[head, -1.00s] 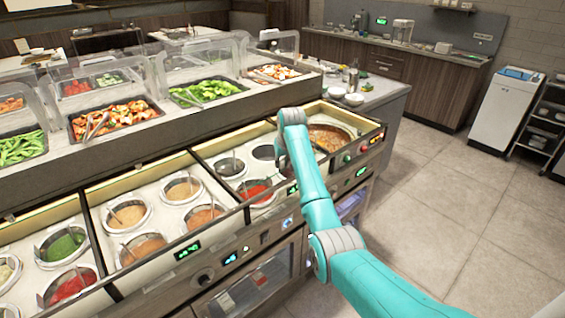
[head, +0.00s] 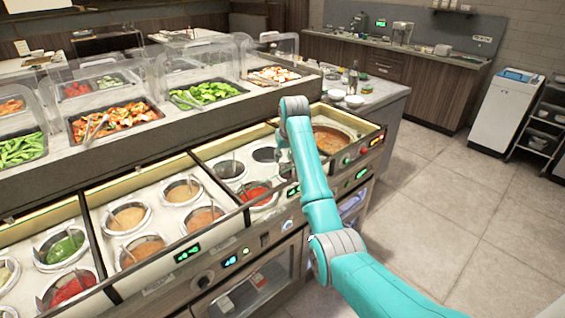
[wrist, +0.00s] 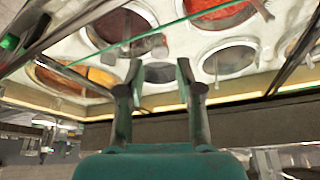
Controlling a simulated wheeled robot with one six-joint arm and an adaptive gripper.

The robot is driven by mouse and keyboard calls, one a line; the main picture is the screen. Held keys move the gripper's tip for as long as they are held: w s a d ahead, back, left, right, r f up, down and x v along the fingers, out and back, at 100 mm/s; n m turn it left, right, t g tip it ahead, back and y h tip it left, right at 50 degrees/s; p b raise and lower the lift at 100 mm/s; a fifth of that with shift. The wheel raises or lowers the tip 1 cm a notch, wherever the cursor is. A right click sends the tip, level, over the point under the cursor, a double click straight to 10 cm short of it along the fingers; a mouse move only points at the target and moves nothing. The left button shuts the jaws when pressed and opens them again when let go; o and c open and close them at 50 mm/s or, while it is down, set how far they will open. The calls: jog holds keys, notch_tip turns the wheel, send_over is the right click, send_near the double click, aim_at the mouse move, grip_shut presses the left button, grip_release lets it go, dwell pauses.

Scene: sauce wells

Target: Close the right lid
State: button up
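The sauce counter shows open wells in the head view. Its rightmost section holds a large round well of brown sauce (head: 332,138). The section to its left holds a red sauce well (head: 256,193) and dark wells. I cannot clearly make out the right lid; a thin green edge like glass (wrist: 110,47) crosses the wrist view above the wells. My gripper (wrist: 160,72) is open and empty, its two fingers apart in front of a dark well. In the head view my arm hides most of the gripper, over the right part of the counter.
A raised shelf with food trays (head: 115,120) under clear guards runs behind the wells. Control panels (head: 232,260) line the counter front. A side counter with bowls (head: 354,101) stands beyond the right end. The floor (head: 455,215) at right is clear.

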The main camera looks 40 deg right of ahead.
jog(key=d+v, duration=0.1)
jog(key=v, duration=0.5)
jog(key=shift+a+r, duration=0.4)
jog(key=shift+a, duration=0.15)
jog(key=shift+s, duration=0.1)
